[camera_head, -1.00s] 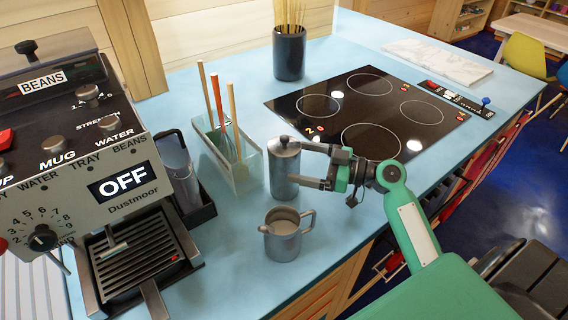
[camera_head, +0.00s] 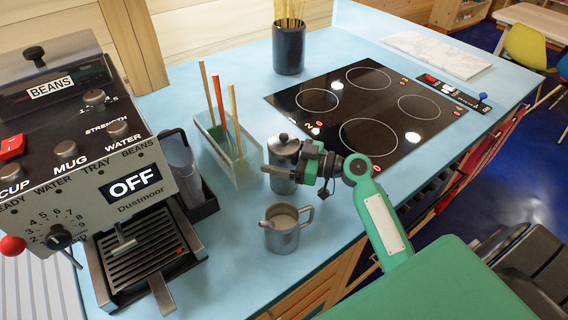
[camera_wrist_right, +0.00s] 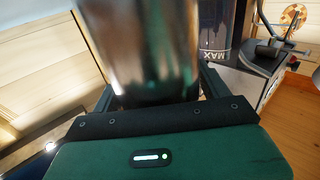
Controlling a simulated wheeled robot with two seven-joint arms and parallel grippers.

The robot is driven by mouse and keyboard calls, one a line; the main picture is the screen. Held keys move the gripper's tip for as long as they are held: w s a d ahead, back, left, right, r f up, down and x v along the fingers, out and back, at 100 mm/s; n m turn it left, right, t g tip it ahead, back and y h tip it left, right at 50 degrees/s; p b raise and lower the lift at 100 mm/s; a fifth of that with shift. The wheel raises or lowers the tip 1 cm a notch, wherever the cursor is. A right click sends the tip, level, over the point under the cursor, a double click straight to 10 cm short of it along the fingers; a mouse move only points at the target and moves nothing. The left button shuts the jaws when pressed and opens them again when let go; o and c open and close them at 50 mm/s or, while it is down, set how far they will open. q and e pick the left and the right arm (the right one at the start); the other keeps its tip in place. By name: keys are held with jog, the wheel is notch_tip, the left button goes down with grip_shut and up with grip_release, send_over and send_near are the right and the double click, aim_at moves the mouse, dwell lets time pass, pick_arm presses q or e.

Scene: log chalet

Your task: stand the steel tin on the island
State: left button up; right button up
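The steel tin (camera_head: 283,150), a tall lidded cylinder with a knob on top, stands upright, apparently on the blue island top (camera_head: 215,275). My right gripper (camera_head: 279,172) reaches it from the right. One finger crosses in front of the tin's body; the other is hidden behind it. In the right wrist view the tin (camera_wrist_right: 145,50) fills the space between my two fingers, with its sides very close to both. Whether they press on it cannot be told. My left gripper is not in view.
A steel jug (camera_head: 284,236) stands just in front of the tin. A clear utensil box (camera_head: 230,150) is to its left, then the coffee machine (camera_head: 75,155). The black hob (camera_head: 365,110) lies behind right, and a dark utensil pot (camera_head: 289,48) stands at the back.

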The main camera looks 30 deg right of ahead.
jog(key=c, duration=0.7)
jog(key=shift+c, duration=0.2)
jog(key=shift+r, duration=0.15)
